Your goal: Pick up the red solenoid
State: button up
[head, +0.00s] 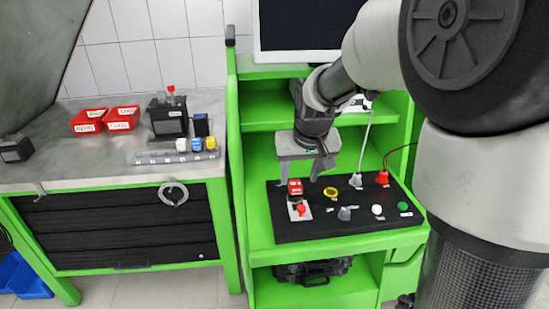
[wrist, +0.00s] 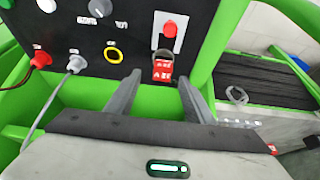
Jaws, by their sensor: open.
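My gripper (head: 304,173) is open above the left end of the black panel. A red block with white lettering (head: 295,189) is just below it, by a white plate with a red knob (head: 301,210). In the wrist view the red block (wrist: 162,71) appears between the two spread fingertips, with gaps on both sides. It has a grey loop or neck on its panel side; I cannot tell if it is a solenoid or a lock. A small red-topped piece (head: 171,92) stands at the black box on the grey bench, too small to identify.
The black panel (head: 345,228) on the green bench carries a yellow ring (head: 330,192), a grey plug (head: 355,181), a red plug (head: 382,177) with cables, and several knobs. Red bins (head: 122,118) and small blue, white and yellow parts (head: 196,144) are on the grey bench.

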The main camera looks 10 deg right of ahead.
aim_at(296, 183)
jog(key=x, duration=0.5)
jog(key=shift+w+a+f, duration=0.2)
jog(key=shift+f, duration=0.1)
